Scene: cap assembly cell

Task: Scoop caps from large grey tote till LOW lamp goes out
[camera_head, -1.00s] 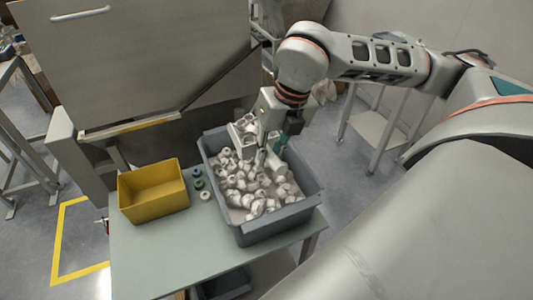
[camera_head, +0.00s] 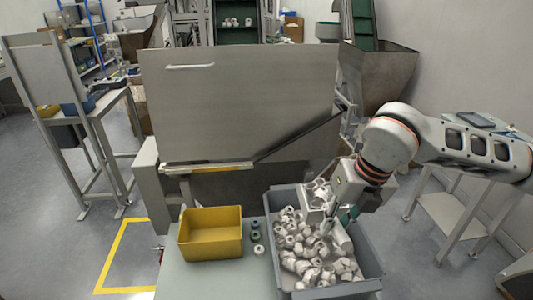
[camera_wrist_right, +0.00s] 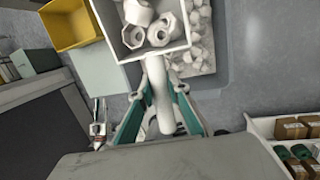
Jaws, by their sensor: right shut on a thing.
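The large grey tote (camera_head: 368,262) stands on the table and holds many white caps (camera_head: 305,247). My right gripper (camera_head: 346,214) is over the tote's back part. It is shut on the handle of a white scoop (camera_head: 313,204). In the right wrist view the scoop handle (camera_wrist_right: 160,98) lies between the teal-sided fingers, and several white caps (camera_wrist_right: 160,30) sit in the scoop's square bowl. Caps in the tote show beyond the scoop. My left gripper is not in view. I cannot make out a LOW lamp.
A yellow bin (camera_head: 211,252) stands left of the tote, with small dark and pale rings (camera_head: 256,237) between them. A large grey machine panel (camera_head: 235,105) rises behind the table. A side stand (camera_head: 455,214) is at the right. Bare table (camera_head: 215,282) lies in front of the bin.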

